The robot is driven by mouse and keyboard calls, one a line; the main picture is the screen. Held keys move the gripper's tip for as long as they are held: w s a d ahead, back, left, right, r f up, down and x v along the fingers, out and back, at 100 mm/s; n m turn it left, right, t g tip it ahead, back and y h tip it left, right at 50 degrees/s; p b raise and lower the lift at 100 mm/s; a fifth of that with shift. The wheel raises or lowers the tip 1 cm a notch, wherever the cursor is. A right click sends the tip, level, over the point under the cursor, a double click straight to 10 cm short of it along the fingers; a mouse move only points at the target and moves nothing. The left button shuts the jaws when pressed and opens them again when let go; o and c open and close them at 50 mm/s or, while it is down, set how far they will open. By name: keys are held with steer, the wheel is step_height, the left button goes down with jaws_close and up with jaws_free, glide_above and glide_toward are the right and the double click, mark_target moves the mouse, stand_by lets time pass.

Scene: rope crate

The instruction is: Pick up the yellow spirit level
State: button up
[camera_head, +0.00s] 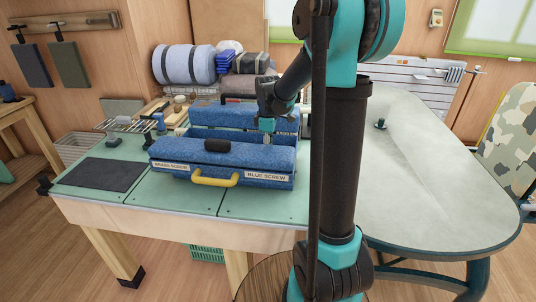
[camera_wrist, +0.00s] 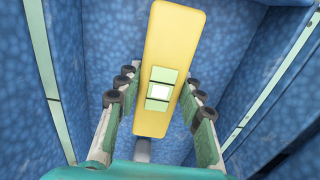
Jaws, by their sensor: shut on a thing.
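The yellow spirit level (camera_wrist: 170,60) is a long flat bar with a pale green and white vial window near its lower end. It runs away from me in the wrist view, inside a space with blue walls. My gripper (camera_wrist: 160,105) is shut on it, with its black-padded fingers on either side near the vial. In the head view my gripper (camera_head: 268,125) reaches down into the open blue toolbox (camera_head: 215,158) from behind its front lid. The level is hidden there behind the toolbox's front part.
The toolbox has a yellow handle and screw labels on its front. It stands on a green-topped workbench (camera_head: 130,208). A black mat (camera_head: 100,174) lies at left. Rolled bedding (camera_head: 184,64) stands at the back. A grey rounded table (camera_head: 440,180) is at right, mostly clear.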

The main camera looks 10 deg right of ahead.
jaws_close()
step_height(320, 180, up, 20)
stand_by(0.4)
stand_by(0.5)
